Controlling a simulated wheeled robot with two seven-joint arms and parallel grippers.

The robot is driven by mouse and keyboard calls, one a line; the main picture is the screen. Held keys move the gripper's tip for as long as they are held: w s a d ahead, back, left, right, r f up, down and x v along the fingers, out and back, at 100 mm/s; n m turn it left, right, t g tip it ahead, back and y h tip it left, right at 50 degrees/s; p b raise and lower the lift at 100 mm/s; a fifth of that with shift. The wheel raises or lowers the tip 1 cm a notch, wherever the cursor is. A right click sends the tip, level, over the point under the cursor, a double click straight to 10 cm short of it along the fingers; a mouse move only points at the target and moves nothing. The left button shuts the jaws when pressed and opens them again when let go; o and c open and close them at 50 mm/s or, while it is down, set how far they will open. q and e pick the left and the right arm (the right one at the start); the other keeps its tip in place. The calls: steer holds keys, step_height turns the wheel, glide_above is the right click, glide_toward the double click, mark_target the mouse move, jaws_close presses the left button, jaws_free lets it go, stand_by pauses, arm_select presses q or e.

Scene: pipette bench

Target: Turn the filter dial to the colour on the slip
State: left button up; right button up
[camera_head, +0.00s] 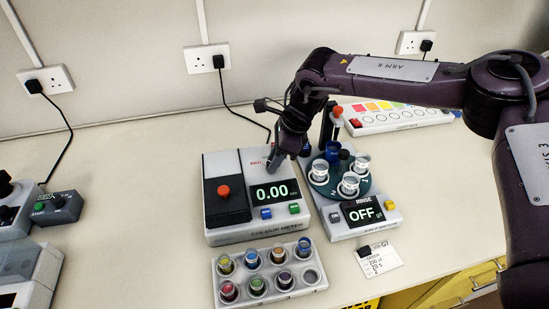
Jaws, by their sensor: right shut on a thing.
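The colour meter (228,236) stands mid-bench, with a black lid, a red knob and a display reading 0.00. My right gripper (274,162) points down at the meter's back right corner, above the display. It is shut on the filter dial there, which the fingers mostly hide. Small red lettering shows just left of the fingers. A white slip (382,262) lies on the bench right of the meter, in front of the rinse unit. Its print is too small to read surely. My left gripper is not in view.
The rinse unit (341,231), with a round carousel of cups and a display reading OFF, stands close right of the meter. A rack (240,297) of coloured vials sits in front. A white panel with coloured squares (408,116) lies behind. Grey devices stand at left.

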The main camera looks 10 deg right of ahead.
steer(key=m+t, duration=0.1)
steer(key=m, duration=0.2)
steer(key=shift+s+m, duration=0.15)
steer(key=shift+m, duration=0.25)
steer(key=shift+a+m+t+h+b, duration=0.1)
steer(key=shift+m+t+h+b, duration=0.65)
steer(key=shift+m, duration=1.15)
steer(key=shift+r+t, duration=0.1)
steer(key=shift+t, duration=0.15)
steer(key=o, duration=1)
steer(key=shift+s, duration=0.1)
steer(key=b+v, duration=0.1)
steer(key=v, duration=0.6)
steer(key=shift+r, duration=0.35)
